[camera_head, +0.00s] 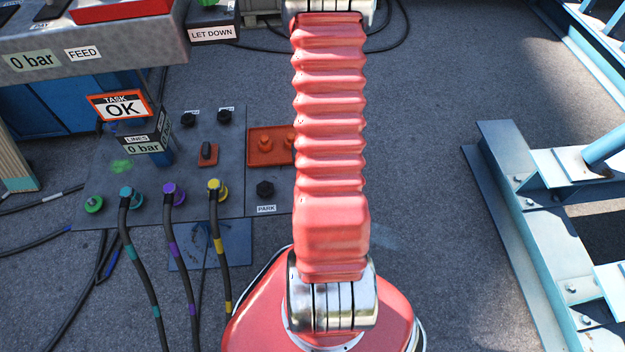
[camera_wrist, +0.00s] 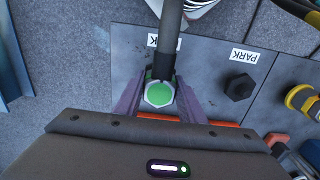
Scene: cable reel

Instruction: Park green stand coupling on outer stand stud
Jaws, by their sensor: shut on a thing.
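In the wrist view, my gripper (camera_wrist: 158,98) has its purple fingers on both sides of the green coupling (camera_wrist: 158,93) and is shut on it. A dark hose (camera_wrist: 172,35) runs up from the coupling. The coupling sits below a partly hidden PARK label, over the place of the outer stud. That stud is hidden, so I cannot tell if the coupling is on it or above it. The inner park stud (camera_wrist: 240,87) is bare and black, with its PARK label beside it; it also shows in the head view (camera_head: 265,188). My arm hides the gripper and coupling there.
Teal (camera_head: 125,195), purple (camera_head: 170,189) and yellow (camera_head: 214,187) couplings with hoses sit left of the stand. A green-ringed port (camera_head: 93,204) has no hose. An orange tray (camera_head: 257,159) lies behind the studs. A blue steel frame (camera_head: 535,210) stands right.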

